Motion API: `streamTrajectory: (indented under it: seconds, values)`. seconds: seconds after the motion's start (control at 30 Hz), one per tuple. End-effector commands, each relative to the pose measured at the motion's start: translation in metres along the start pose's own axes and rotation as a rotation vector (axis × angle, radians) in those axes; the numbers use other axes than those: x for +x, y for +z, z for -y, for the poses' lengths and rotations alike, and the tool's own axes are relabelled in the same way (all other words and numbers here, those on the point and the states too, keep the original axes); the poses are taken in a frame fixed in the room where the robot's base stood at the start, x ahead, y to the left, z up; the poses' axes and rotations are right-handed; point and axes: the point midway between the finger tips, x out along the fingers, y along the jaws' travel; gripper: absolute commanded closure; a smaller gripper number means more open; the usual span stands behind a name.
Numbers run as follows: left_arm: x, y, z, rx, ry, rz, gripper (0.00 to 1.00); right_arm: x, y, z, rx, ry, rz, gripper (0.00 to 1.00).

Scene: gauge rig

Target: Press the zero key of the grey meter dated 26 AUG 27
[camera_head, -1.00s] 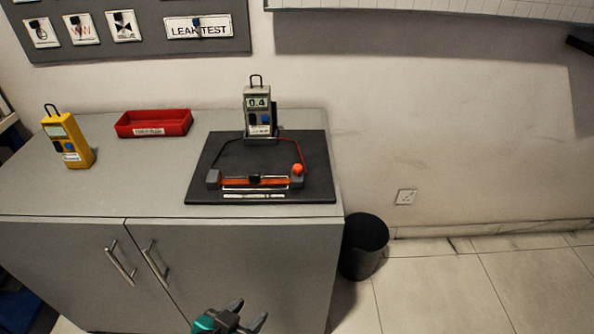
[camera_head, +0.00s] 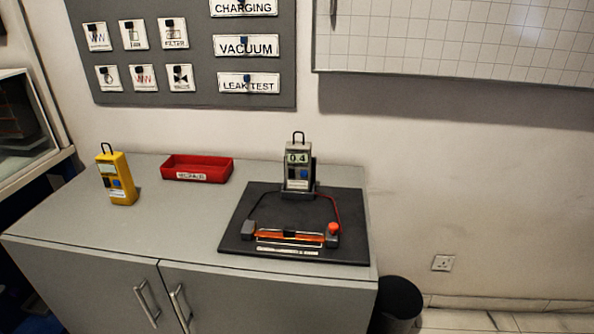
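A grey meter (camera_head: 298,170) stands upright in a dark holder at the back of a black rig board (camera_head: 235,238) on the cabinet. Its lit display reads 0.4. Below the display are a dark key and a blue key, and a white label too small to read, so its date cannot be told. A yellow meter (camera_head: 119,178) stands at the left of the cabinet top, with a dark key, a blue key and a label that is also unreadable. Neither of my grippers shows in the head view now.
A red tray (camera_head: 197,169) with a label sits between the two meters. The rig carries an orange tube (camera_head: 290,236) and a red knob (camera_head: 333,228). The grey cabinet top (camera_head: 170,225) is clear at the front left. A dark bin (camera_head: 398,303) stands right of the cabinet.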

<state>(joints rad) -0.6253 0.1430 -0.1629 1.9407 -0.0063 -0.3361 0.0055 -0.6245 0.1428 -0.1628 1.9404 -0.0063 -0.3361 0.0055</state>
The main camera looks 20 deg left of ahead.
Motion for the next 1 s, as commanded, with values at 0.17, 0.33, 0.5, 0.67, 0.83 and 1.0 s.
streamTrajectory:
  seconds: [0.17, 0.33, 0.5, 0.67, 0.83, 1.0]
  values:
    - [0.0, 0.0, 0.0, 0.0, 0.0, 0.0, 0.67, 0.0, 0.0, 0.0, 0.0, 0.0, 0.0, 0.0]
    - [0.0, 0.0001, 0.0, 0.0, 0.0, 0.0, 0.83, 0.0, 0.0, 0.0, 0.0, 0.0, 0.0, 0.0]
    - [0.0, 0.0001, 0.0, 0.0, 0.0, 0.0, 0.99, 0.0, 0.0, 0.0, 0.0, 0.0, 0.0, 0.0]
    - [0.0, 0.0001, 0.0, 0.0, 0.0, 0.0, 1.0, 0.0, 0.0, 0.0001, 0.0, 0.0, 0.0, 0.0]
    - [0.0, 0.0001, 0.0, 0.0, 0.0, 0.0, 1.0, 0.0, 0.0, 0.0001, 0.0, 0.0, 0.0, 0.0]
    - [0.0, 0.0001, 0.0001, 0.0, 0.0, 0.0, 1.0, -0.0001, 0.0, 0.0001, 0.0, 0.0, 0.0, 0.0]
